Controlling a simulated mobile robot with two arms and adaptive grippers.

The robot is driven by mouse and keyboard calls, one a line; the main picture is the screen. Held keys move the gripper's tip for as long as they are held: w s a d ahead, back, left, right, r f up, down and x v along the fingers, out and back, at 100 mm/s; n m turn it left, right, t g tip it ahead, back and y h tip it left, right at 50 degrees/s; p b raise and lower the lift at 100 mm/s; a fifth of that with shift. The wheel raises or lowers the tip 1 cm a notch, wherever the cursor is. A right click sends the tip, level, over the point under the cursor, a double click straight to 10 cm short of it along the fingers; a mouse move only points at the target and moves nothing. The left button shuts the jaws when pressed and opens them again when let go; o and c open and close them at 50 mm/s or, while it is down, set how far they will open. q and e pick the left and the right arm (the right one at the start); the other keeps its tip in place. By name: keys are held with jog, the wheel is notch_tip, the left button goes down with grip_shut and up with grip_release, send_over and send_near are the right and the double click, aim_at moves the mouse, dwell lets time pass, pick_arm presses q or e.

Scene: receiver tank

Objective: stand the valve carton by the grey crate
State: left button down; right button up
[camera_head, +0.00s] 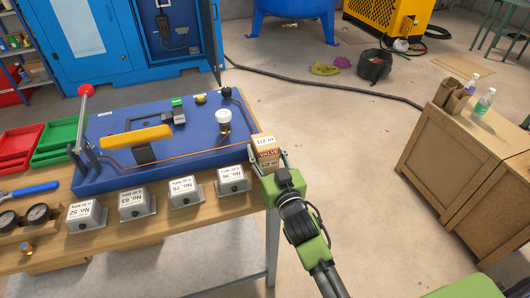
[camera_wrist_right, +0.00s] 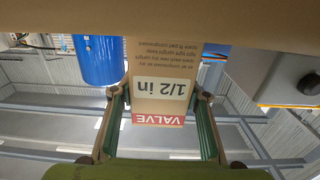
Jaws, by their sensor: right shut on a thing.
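The valve carton (camera_head: 266,145) is a small brown box with a red "VALVE" band and white "1/2 in" labels. It is at the right end of the wooden workbench. My right gripper (camera_head: 267,160) is shut on it, one finger on each side. In the right wrist view the carton (camera_wrist_right: 160,105) sits between the two green fingers (camera_wrist_right: 163,128), its print upside down in that picture. I cannot tell whether its base touches the bench. I see no grey crate that I can make out in either view. My left gripper is not in view.
A blue board (camera_head: 190,150) with a yellow lever lies left of the carton. Several grey numbered blocks (camera_head: 232,179) line the bench front. Red (camera_head: 18,150) and green (camera_head: 60,138) trays are far left. A wooden cabinet (camera_head: 460,160) with bottles stands right, across open floor.

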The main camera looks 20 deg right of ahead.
jog(key=shift+f, duration=0.1)
jog(key=shift+f, duration=0.2)
jog(key=o, duration=1.6)
